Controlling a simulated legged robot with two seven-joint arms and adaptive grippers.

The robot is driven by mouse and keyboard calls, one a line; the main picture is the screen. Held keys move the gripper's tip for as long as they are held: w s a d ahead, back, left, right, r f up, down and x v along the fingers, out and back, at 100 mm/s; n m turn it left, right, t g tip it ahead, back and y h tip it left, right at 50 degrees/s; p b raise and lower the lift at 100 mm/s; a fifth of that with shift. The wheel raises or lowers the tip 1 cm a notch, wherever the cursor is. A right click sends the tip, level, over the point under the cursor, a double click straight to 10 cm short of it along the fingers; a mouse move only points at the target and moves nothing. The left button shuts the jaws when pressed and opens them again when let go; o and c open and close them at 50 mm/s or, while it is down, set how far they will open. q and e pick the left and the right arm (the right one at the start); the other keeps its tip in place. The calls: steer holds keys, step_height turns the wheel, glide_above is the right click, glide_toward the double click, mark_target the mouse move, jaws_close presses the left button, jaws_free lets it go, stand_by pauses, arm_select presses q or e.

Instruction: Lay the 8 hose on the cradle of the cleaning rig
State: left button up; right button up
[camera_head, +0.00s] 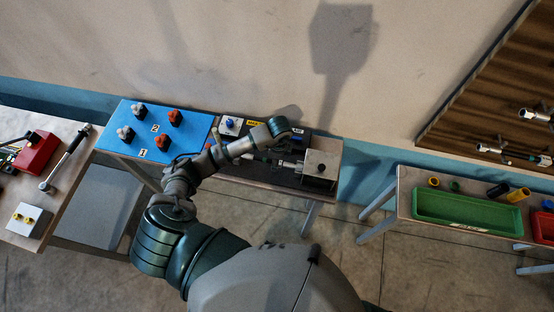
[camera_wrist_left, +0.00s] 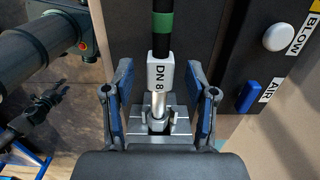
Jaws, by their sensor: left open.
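The 8 hose (camera_wrist_left: 160,74) runs down the middle of the left wrist view. It is black with a green band, a white "DN 8" label and a metal end fitting. The fitting lies at a grey slotted metal block, which looks like the cradle (camera_wrist_left: 180,127). My left gripper (camera_wrist_left: 158,85) is open, with one finger on each side of the label and fitting and gaps showing beside the label. In the head view my left arm reaches over the cleaning rig (camera_head: 319,167), where I cannot make out its fingers. My right gripper is not in view.
The rig's panel has a white BLOW button (camera_wrist_left: 279,37) and a blue AIR switch (camera_wrist_left: 247,97). A blue board (camera_head: 190,128) with knobs stands left of the rig. A green bin (camera_head: 463,210) stands on the right bench. Floor between the benches is clear.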

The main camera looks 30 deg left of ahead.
arm_select(q)
step_height(320, 180, up, 12)
steer(key=shift+d+f, duration=0.25)
steer(key=shift+w, duration=0.1)
